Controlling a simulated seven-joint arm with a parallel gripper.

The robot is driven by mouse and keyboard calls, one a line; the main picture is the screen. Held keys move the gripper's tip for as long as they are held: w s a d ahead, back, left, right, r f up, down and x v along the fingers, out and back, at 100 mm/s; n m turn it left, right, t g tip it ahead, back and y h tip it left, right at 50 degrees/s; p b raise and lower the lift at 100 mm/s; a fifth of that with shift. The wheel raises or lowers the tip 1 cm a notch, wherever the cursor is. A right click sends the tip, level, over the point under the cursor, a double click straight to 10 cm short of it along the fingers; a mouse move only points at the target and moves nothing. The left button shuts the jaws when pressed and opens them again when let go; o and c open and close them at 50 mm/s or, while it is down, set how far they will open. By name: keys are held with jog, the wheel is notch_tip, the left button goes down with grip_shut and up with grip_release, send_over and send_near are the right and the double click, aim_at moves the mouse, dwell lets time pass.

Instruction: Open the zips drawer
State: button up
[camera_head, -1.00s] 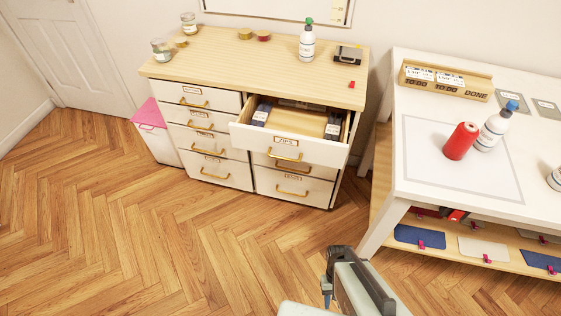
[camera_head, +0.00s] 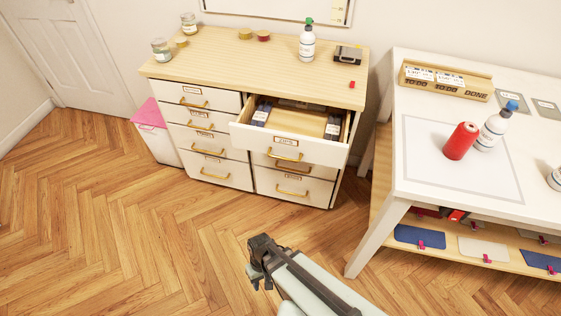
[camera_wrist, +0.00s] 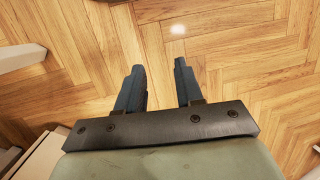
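The zips drawer (camera_head: 286,146) is at the top right of the white cabinet with a wooden top (camera_head: 258,60). It is pulled well out, with its label and brass handle (camera_head: 285,157) on the front. Dark packets (camera_head: 262,112) lie inside at its left and right sides, with bare wood between them. My gripper (camera_head: 261,284) is over the floor in front of the cabinet, apart from the drawer. In the wrist view my gripper (camera_wrist: 158,75) has its two fingers apart, with only floor between them.
The other drawers, such as the one at lower left (camera_head: 217,172), are shut. A white table (camera_head: 425,180) with a red spool (camera_head: 461,141) and bottles stands at the right. A pink-lidded bin (camera_head: 152,128) stands left of the cabinet. The herringbone floor in front is clear.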

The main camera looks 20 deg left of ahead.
jog(key=a+r+n+t+y, duration=0.15)
jog(key=a+y, duration=0.35)
jog(key=a, duration=1.1)
jog(key=w+a+r+t+y, duration=0.2)
jog(key=a+r+y, duration=0.15)
jog(key=a, duration=0.25)
jog(key=w+a+r+t+y, duration=0.2)
jog(key=w+a+r+t, duration=0.1)
jog(key=a+r, duration=0.15)
jog(key=w+a+r+t, duration=0.1)
jog(key=w+r+t, duration=0.5)
jog(key=w, duration=0.3)
jog(key=w+d+r+n+t+h, duration=0.1)
jog(key=w+d+r+t+h, duration=0.15)
jog(key=d+h, duration=0.4)
jog(key=w+d+r+n+t+h, duration=0.1)
jog(key=w+d+r+t+h, duration=0.1)
jog(key=d+r+t+h, duration=0.4)
jog(key=w+d+r+t+h, duration=0.1)
jog(key=w+d+h, duration=0.1)
jog(key=d+h, duration=0.45)
jog(key=w+d+r, duration=0.1)
jog(key=w+d, duration=0.2)
jog(key=w, duration=0.3)
jog(key=w+d+r+y, duration=0.1)
jog(key=w+d, duration=0.2)
jog(key=w, duration=0.3)
jog(key=shift+d+r, duration=0.25)
jog(key=shift+d, duration=0.15)
